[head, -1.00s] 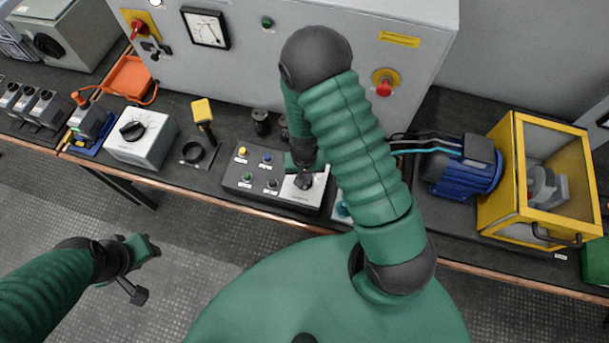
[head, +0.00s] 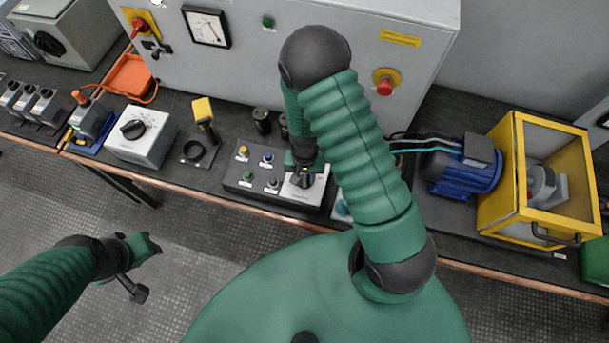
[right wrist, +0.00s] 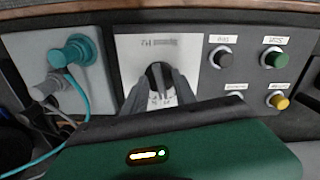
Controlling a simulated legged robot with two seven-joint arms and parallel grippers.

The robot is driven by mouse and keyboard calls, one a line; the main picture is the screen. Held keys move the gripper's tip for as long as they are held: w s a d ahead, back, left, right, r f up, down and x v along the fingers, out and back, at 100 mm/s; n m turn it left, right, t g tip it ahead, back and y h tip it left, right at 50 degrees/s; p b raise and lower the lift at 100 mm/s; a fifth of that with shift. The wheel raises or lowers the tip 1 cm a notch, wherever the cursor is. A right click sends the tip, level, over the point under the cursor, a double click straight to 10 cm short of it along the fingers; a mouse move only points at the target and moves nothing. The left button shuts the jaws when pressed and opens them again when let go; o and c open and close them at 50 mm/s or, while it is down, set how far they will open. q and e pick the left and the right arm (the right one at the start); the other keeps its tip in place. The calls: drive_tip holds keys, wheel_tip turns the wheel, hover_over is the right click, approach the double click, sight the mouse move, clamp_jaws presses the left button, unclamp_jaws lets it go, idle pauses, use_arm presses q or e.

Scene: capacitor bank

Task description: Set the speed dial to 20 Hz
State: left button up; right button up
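The speed dial (right wrist: 157,74) is a black knob on a light plate (right wrist: 132,52) of the control box, seen upside down in the right wrist view. My right gripper (head: 303,181) reaches down onto this plate in the head view. In the right wrist view its two grey fingers (right wrist: 160,82) sit on either side of the knob and appear closed on it. The fingers hide much of the scale, and I cannot read the setting. My left gripper (head: 148,270) is open and empty over the floor, away from the bench.
Several push buttons (head: 247,176) sit beside the dial plate. Teal plugs and a cable (right wrist: 72,52) are on the other side. A blue motor (head: 462,172) and yellow guard (head: 501,187) stand right. A cabinet with a needle meter (head: 206,27) stands behind.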

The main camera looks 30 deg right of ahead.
sight(304, 178)
drive_tip(key=shift+r, duration=0.1)
wheel_tip(304, 178, up, 17)
drive_tip(key=p, duration=0.2)
drive_tip(key=shift+f, duration=0.2)
drive_tip(key=shift+w, duration=0.1)
drive_tip(key=s+a+r+n+t, duration=0.2)
drive_tip(key=s+a+r+n, duration=0.2)
drive_tip(key=n, duration=0.3)
drive_tip(key=shift+a+r+t, duration=0.2)
drive_tip(key=shift+r+t, duration=0.1)
drive_tip(key=shift+r, duration=0.55)
drive_tip(key=shift+s, duration=0.2)
